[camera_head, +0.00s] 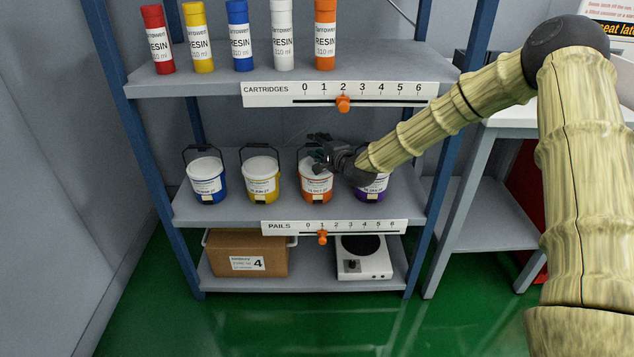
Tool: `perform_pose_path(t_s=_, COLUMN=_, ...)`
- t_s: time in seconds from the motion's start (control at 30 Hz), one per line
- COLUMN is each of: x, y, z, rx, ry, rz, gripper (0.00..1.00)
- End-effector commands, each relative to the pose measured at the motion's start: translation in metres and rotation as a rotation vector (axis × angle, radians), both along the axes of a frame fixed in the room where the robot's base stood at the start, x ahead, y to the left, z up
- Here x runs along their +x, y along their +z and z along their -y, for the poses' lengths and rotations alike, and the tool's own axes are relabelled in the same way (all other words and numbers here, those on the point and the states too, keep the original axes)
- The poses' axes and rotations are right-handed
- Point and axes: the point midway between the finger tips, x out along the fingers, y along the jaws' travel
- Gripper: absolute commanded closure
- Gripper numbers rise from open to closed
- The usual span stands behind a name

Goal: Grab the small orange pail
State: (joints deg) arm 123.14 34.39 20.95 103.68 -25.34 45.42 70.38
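The small orange pail (315,188) stands upright on the middle shelf, third from the left in a row of pails. It has a white lid and a white label. My gripper (318,158) reaches in from the right, with its dark fingers over the top of the orange pail. The fingers hide part of the lid and the pail's handle. I cannot tell whether the fingers touch the handle or whether they are open or shut.
A blue pail (207,186) and a yellow pail (261,187) stand to the left. A purple pail (372,190) stands close on the right, partly behind my gripper. The upper shelf (400,62) with cartridges overhangs. A slider scale (350,227) lines the middle shelf's front edge.

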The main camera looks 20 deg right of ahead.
Motion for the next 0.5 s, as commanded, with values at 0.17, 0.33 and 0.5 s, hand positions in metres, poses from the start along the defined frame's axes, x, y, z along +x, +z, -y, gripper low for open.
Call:
perform_pose_path(t_s=0.17, x=0.0066, y=-0.0008, z=-0.0014, rx=0.0, ry=0.0, rz=0.0, gripper=0.62)
perform_pose_path(t_s=0.33, x=0.0063, y=-0.0007, z=-0.0013, rx=0.0, ry=0.0, rz=0.0, gripper=0.62)
perform_pose_path(t_s=0.5, x=0.0062, y=-0.0008, z=-0.0013, rx=0.0, ry=0.0, rz=0.0, gripper=0.93)
